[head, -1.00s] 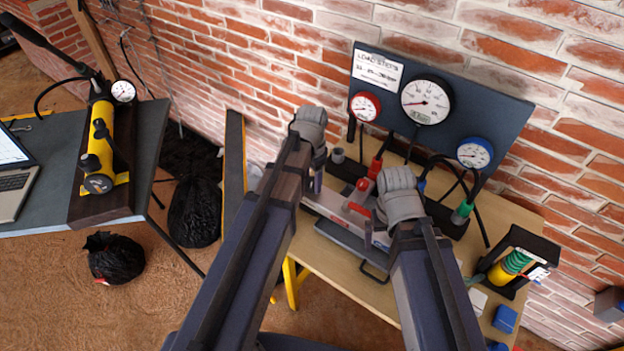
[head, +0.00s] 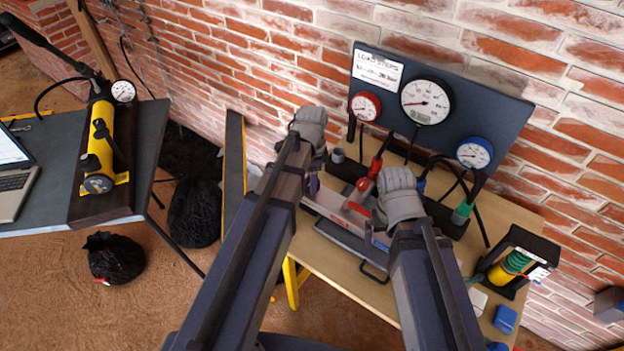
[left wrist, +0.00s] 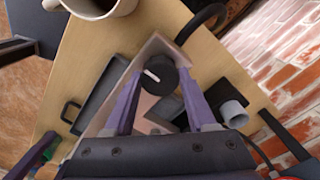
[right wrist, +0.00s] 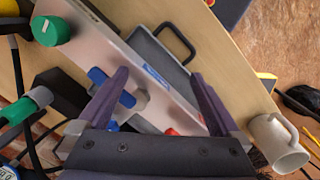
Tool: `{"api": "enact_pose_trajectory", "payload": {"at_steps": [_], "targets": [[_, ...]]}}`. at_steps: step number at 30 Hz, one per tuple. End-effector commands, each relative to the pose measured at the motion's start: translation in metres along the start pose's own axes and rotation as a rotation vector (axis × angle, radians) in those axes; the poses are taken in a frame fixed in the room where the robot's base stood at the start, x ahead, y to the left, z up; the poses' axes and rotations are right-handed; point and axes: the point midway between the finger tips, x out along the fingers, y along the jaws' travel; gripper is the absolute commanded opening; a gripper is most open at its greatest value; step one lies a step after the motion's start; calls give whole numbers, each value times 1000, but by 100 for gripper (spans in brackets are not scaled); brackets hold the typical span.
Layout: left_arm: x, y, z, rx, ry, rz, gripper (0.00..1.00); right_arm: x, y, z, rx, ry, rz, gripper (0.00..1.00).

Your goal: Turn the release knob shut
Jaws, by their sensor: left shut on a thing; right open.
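The release knob (left wrist: 160,74) is black and round with a white pointer line. It sits at one end of a pale metal manifold (right wrist: 105,45). In the left wrist view my left gripper (left wrist: 158,82) has one purple finger on each side of the knob and is shut on it. In the head view my left gripper (head: 315,182) covers the knob. My right gripper (head: 377,226) is open over the manifold. In the right wrist view the open fingers (right wrist: 160,80) are apart, with a blue valve handle (right wrist: 97,75) near one finger.
A gauge board (head: 460,115) with three dials stands behind the manifold, with hoses below. A mug (right wrist: 278,143) stands near the table edge. A grey tray with a handle (right wrist: 160,55) lies beside the manifold. A yellow hand pump (head: 100,150) is on the left table.

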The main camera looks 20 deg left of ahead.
Motion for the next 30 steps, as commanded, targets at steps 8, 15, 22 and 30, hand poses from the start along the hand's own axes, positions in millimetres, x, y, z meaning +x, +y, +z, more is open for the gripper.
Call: {"api": "enact_pose_trajectory", "payload": {"at_steps": [8, 15, 22, 30], "targets": [[0, 0, 0, 4, -1, 1, 1, 0, 0, 0, 0, 0, 0, 100], [0, 0, 0, 3, 0, 1, 76, 0, 0, 0, 0, 0, 0, 100], [0, 0, 0, 2, 0, 0, 86, 0, 0, 0, 0, 0, 0, 100], [-5, 0, 0, 2, 0, 0, 86, -5, 0, 0, 0, 0, 0, 100]]}}
